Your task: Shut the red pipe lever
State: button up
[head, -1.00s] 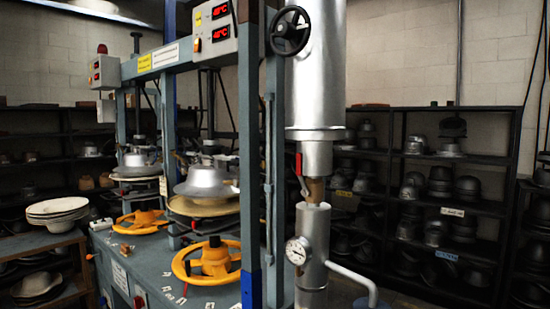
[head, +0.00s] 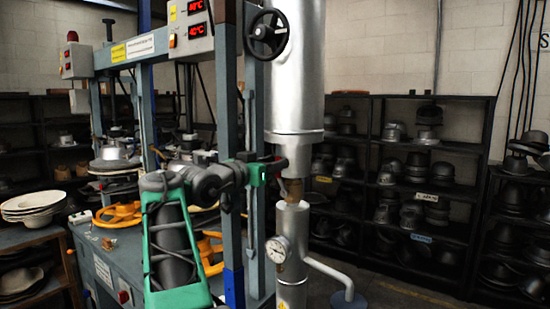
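The silver vertical pipe (head: 297,70) stands right of the press, with a brass valve section (head: 291,188) between its wide upper part and narrower lower part. The red lever (head: 284,157) is at that valve, and only a small bit of red shows. My gripper (head: 276,168) is at the lever, reaching in from the left, and covers most of it. I cannot tell whether the fingers touch the lever or are around it. The fingers are dark and small, so their opening is unclear.
The blue-grey press frame (head: 228,100) stands just left of the pipe, behind my arm. A black handwheel (head: 268,33) and a pressure gauge (head: 277,250) sit on the pipe. Dark shelves (head: 400,97) with hat moulds line the back wall. Stacked pale hats (head: 33,205) are at left.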

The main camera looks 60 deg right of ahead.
jog(key=shift+s+d, duration=0.1)
jog(key=shift+d, duration=0.5)
jog(key=shift+c, duration=0.6)
grip_shut()
dwell(0.4)
